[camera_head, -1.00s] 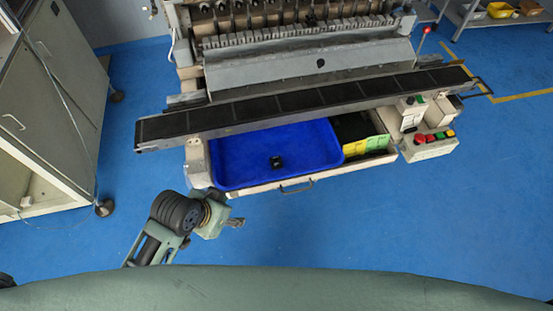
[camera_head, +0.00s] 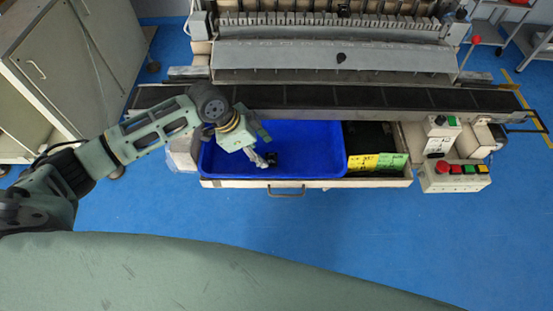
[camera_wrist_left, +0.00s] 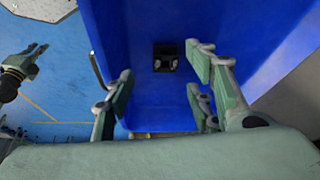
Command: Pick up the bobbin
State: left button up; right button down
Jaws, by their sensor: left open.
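The bobbin, a small black piece (camera_head: 272,158), sits in the blue tray (camera_head: 320,150) of the pulled-out drawer. It also shows in the left wrist view (camera_wrist_left: 165,57), on the blue floor of the tray. My left gripper (camera_head: 265,149) hangs over the left part of the tray, close to the bobbin. In the left wrist view its fingers (camera_wrist_left: 158,78) are spread wide, with the bobbin beyond the gap between them. Contact does not show. My right gripper (camera_wrist_left: 30,55) appears small at the left of the wrist view, away from the tray; its jaw state is unclear.
A dark belt ledge (camera_head: 330,97) of the winder runs close behind the tray. A control box with buttons (camera_head: 455,176) stands at the right, a cabinet (camera_head: 70,65) at the left.

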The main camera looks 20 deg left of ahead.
aim_at(269, 158)
pick_arm(q)
jog(key=shift+p+x, duration=0.3)
jog(key=shift+x, duration=0.5)
jog(key=x, duration=0.2)
jog(key=p+x, duration=0.1)
jog(key=x, duration=0.1)
jog(key=shift+w+d, duration=0.2)
jog(key=shift+w, duration=0.25)
jog(key=shift+f, duration=0.1)
jog(key=shift+s, duration=0.1)
jog(key=c, duration=0.8)
pick_arm(e)
jog(key=shift+s+a+r, duration=0.7)
jog(key=shift+a+r, duration=0.1)
